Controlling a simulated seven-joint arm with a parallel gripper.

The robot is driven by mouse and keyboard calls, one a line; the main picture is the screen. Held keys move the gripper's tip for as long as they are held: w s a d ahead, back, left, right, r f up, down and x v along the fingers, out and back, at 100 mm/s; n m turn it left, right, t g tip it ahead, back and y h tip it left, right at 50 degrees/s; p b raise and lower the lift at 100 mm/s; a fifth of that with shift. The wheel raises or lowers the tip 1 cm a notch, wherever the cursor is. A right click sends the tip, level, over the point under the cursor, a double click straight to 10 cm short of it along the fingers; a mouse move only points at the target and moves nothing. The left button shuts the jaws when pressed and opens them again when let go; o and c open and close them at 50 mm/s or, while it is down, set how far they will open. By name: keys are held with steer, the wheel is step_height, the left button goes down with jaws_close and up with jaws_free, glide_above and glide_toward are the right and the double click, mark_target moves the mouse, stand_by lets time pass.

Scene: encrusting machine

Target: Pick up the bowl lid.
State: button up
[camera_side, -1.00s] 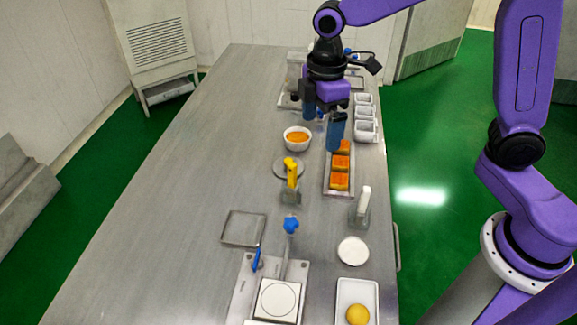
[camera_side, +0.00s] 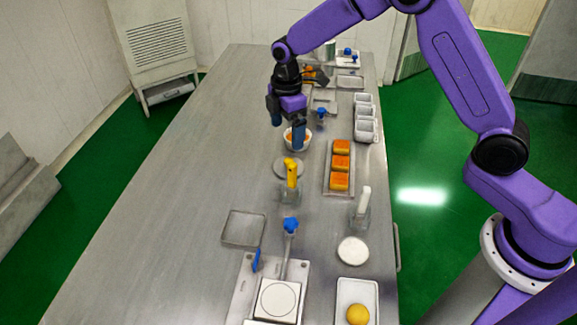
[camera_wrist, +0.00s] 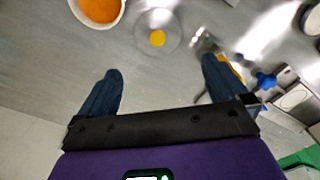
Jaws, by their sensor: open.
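A round, see-through lid with a yellow knob (camera_wrist: 157,38) lies on the steel table, just ahead of my fingertips in the wrist view. The white bowl (camera_side: 297,148) with orange filling stands uncovered just behind the lid. The bowl (camera_wrist: 99,20) is at the top left of the wrist view. My gripper (camera_side: 287,122) is open and above the table by the bowl, one finger in front of it. In the wrist view my gripper (camera_wrist: 160,68) has nothing between its fingers.
An empty tray (camera_side: 243,229) lies in front. The table's left side is clear.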

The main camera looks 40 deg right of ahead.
mark_target(287, 161)
step_height(287, 161, down, 11)
steer(key=shift+w+f, duration=0.1)
steer(key=shift+f, duration=0.05)
steer(key=c, duration=0.8)
